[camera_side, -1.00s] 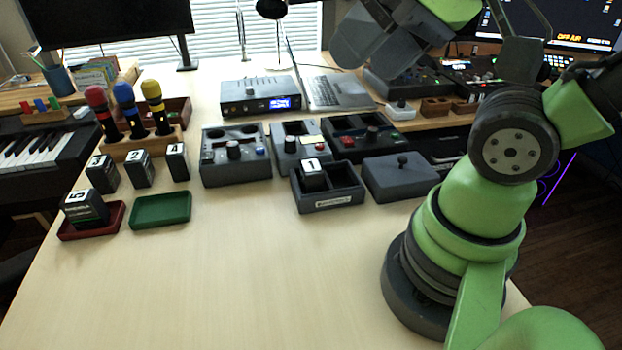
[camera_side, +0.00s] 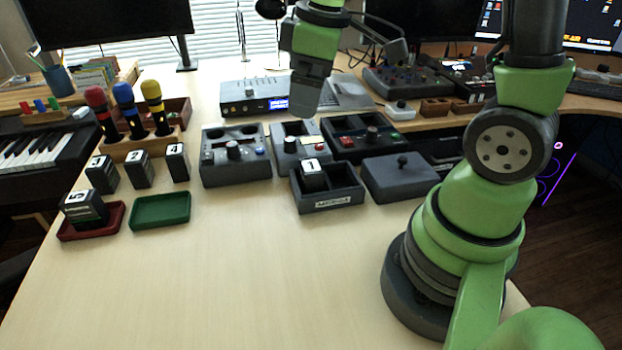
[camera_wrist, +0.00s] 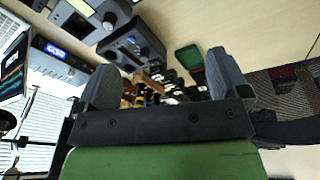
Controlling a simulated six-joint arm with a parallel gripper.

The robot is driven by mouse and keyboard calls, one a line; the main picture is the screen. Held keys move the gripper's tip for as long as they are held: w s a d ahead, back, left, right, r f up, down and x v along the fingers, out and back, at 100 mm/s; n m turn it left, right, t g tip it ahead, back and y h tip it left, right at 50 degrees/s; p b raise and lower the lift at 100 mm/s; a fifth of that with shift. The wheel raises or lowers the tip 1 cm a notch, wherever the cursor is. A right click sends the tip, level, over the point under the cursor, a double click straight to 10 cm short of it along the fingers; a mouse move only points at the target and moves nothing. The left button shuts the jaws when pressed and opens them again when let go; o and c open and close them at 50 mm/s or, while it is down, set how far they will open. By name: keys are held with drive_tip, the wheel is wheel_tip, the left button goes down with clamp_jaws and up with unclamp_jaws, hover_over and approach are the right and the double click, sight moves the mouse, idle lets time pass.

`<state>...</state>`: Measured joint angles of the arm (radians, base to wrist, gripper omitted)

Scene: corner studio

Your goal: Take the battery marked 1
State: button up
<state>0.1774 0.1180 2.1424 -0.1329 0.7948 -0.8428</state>
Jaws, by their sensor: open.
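The battery marked 1 (camera_side: 313,176) is a dark block with a white label on top. It stands in the left compartment of a dark grey two-slot box (camera_side: 334,203) with a white front label; the right compartment is empty. My gripper (camera_side: 307,108) is above and behind that box in the side view, apart from the battery. In the wrist view its two grey fingers (camera_wrist: 163,85) are spread with nothing between them. The wrist view looks across the table, and I cannot make out battery 1 there.
Batteries marked 3 (camera_side: 101,174), 2 (camera_side: 139,169) and 4 (camera_side: 176,163) stand at left. Grey device boxes (camera_side: 235,165) stand behind the two-slot box. The front table is clear.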

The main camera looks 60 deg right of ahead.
drive_tip(key=d+f+n, duration=0.1)
drive_tip(key=f, duration=0.1)
drive_tip(key=w+d+f+n+g, duration=0.1)
drive_tip(key=f, duration=0.2)
drive_tip(key=w+d+f+n+g, duration=0.1)
drive_tip(key=f+n, duration=0.1)
drive_tip(key=shift+w+d+f, duration=0.2)
drive_tip(key=shift+d+f, duration=0.05)
drive_tip(key=shift+f, duration=0.15)
hover_over(310, 165)
wheel_tip(310, 165, down, 4)
drive_tip(key=shift+a+f, duration=0.15)
drive_tip(key=shift+f, duration=0.1)
wheel_tip(310, 165, down, 6)
drive_tip(key=shift+s+r, duration=0.1)
drive_tip(key=c, duration=1.2)
drive_tip(key=shift+r, duration=0.1)
